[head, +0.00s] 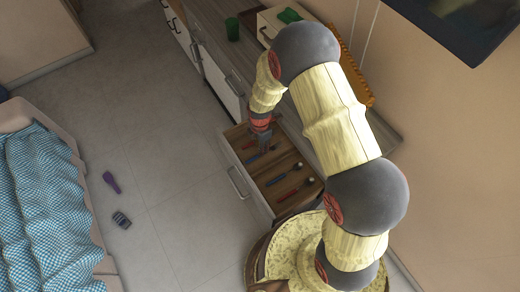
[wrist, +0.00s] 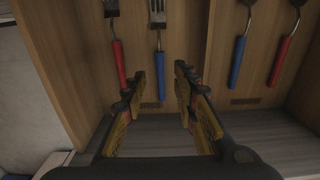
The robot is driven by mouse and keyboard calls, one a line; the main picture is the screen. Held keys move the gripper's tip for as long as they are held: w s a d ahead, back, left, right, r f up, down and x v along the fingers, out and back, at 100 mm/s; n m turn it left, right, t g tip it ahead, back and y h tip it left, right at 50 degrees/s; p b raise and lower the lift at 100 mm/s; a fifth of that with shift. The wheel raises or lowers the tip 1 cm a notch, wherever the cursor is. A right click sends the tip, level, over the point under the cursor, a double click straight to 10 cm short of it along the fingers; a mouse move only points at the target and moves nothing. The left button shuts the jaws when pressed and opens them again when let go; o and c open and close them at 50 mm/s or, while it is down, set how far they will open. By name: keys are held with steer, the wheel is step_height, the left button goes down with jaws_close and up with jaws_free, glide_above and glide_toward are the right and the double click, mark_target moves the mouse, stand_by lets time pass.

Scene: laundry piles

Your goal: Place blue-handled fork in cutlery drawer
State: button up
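The blue-handled fork (wrist: 160,77) lies in the left compartment of the open wooden cutlery drawer (wrist: 184,25), tines toward the top of the wrist view. A red-handled fork (wrist: 118,64) lies to its left in the same compartment. My gripper (wrist: 159,72) is open, its fingers on either side of the blue handle in the picture; I see no contact. In the head view my gripper (head: 263,146) is over the far part of the drawer (head: 246,187), partly hiding what lies there.
Blue-handled (wrist: 238,62) and red-handled (wrist: 281,61) spoons lie right of the drawer's divider. A green cup (head: 232,29) stands on the counter (head: 212,15). A purple item (head: 111,181) and a dark device (head: 121,220) lie on the otherwise open floor near the bed (head: 45,215).

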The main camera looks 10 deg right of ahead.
step_height(320, 180, up, 6)
steer(key=p, duration=0.1)
steer(key=shift+r, duration=0.25)
steer(key=s+d+r+m+t, duration=0.1)
steer(key=s+d+r+m, duration=0.3)
steer(key=r, duration=1)
steer(key=d+r+m+t, duration=0.2)
steer(key=r+m, duration=0.5)
steer(key=r, duration=0.6)
steer(key=s+d+r+m+t, duration=0.2)
steer(key=s+d+r+m, duration=0.2)
steer(key=s+r+m, duration=0.7)
steer(key=s+r, duration=0.2)
steer(key=s, duration=0.4)
steer(key=shift+s+d+r+m+t, duration=0.15)
steer(key=shift+s+r+m+t, duration=0.1)
steer(key=shift+r+m+t, duration=0.05)
